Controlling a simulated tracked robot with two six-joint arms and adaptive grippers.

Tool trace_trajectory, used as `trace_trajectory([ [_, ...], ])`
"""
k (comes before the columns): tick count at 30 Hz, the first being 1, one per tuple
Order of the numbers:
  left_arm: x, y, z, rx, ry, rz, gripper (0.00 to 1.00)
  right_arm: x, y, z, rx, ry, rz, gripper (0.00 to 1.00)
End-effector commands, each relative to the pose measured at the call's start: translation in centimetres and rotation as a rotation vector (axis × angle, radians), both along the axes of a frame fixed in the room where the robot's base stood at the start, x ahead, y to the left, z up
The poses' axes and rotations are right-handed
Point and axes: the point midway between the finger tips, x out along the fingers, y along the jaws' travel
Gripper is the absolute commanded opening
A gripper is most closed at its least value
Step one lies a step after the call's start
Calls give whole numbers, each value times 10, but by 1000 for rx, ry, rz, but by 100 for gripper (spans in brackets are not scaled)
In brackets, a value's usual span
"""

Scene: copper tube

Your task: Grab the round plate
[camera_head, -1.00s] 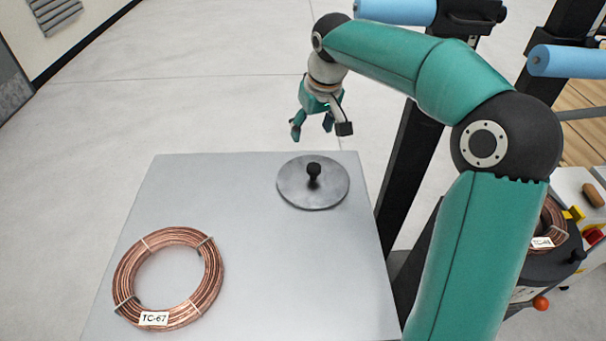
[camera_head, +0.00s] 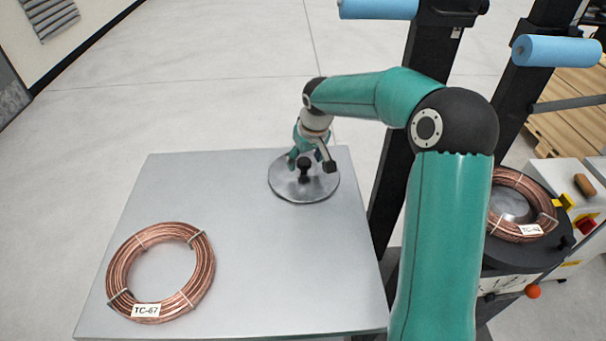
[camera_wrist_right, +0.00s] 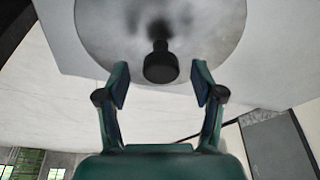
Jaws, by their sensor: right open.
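The round plate (camera_head: 290,186) is a flat grey metal disc with a black knob (camera_head: 304,167) standing up at its middle. It lies near the far edge of the grey table. My right gripper (camera_head: 306,162) is at the far side of the plate, close to the knob. In the right wrist view the plate (camera_wrist_right: 205,28) fills the top, and my open right gripper (camera_wrist_right: 160,88) has one finger on each side of the knob (camera_wrist_right: 160,66). The knob is just ahead of the fingertips, and the fingers do not appear to touch it. My left gripper is not in view.
A copper tube coil (camera_head: 205,270) labelled TC-67 lies at the near left of the table (camera_head: 290,270). Another coil (camera_head: 500,228) sits on a dark round stand at the right. Black posts with blue rollers (camera_head: 555,50) stand behind my arm. The table's middle is clear.

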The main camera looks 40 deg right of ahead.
Motion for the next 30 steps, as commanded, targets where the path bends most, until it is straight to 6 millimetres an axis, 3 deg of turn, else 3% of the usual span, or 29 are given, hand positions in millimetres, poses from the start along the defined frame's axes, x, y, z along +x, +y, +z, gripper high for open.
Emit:
trace_trajectory([
  [4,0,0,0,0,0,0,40,5,-1,-14,0,1,1,67],
  [11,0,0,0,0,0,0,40,6,0,-15,0,-1,2,67],
  [24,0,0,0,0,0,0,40,7,1,-15,1,-1,3,0],
  [30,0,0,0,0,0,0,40,7,1,-14,0,-4,3,0],
])
